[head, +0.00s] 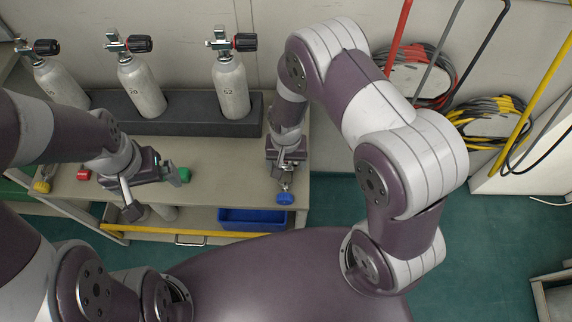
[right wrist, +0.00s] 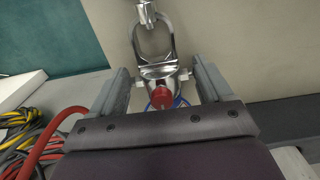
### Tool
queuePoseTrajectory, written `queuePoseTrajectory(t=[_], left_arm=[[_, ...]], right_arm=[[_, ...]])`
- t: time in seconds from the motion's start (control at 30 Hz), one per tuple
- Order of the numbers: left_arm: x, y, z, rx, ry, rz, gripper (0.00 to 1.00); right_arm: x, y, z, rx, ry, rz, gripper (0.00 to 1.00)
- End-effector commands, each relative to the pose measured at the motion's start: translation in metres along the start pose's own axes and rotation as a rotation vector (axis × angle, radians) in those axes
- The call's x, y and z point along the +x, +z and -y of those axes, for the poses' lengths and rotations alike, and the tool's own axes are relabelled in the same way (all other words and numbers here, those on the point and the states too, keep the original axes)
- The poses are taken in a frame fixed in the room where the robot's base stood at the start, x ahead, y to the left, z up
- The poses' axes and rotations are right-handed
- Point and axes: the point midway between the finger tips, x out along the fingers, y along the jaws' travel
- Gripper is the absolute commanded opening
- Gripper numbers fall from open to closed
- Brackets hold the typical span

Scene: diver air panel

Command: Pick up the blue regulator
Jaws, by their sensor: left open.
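The blue regulator (head: 285,198), with a blue knob and a silver fitting, is at the front right of the bench in the head view. My right gripper (head: 285,166) is directly behind it, pointing down at it. In the right wrist view the silver yoke (right wrist: 160,72), with a red part and a blue ring below, lies between the two fingers of the right gripper (right wrist: 163,84). The fingers are very close to its sides; I cannot tell whether they touch. My left gripper (head: 155,190) is open and empty, with its fingers wide apart near the bench's front edge.
A green knob (head: 184,174), a red knob (head: 83,174) and a yellow knob (head: 41,186) are along the bench (head: 235,170). Three grey cylinders, one marked 52 (head: 231,88), stand in a dark rack (head: 190,125) behind. A blue bin (head: 255,219) is on the lower shelf.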

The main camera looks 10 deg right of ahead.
Motion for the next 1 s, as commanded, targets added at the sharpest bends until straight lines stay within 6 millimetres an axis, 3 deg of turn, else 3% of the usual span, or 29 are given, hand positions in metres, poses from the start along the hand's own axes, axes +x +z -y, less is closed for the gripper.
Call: queuePoseTrajectory(t=[0.03,0.17,0.47,0.77,1.0], left_arm=[[0.0,0.0,0.0,0.0,0.0,0.0,1.0],[0.0,0.0,0.0,0.0,0.0,0.0,1.0],[-0.001,0.0,0.0,0.0,0.0,0.0,1.0],[-0.008,-0.001,0.0,0.0,0.0,0.0,1.0],[-0.012,-0.002,0.0,0.0,0.0,0.0,1.0]], right_arm=[[0.0,0.0,0.0,0.0,0.0,0.0,0.61],[0.0,0.0,0.0,0.0,0.0,0.0,0.19],[-0.004,-0.001,0.001,0.0,-0.002,-0.003,0.19],[-0.044,-0.002,0.001,0.0,-0.003,-0.005,0.19],[-0.072,-0.006,-0.048,0.007,-0.001,-0.003,0.19]])
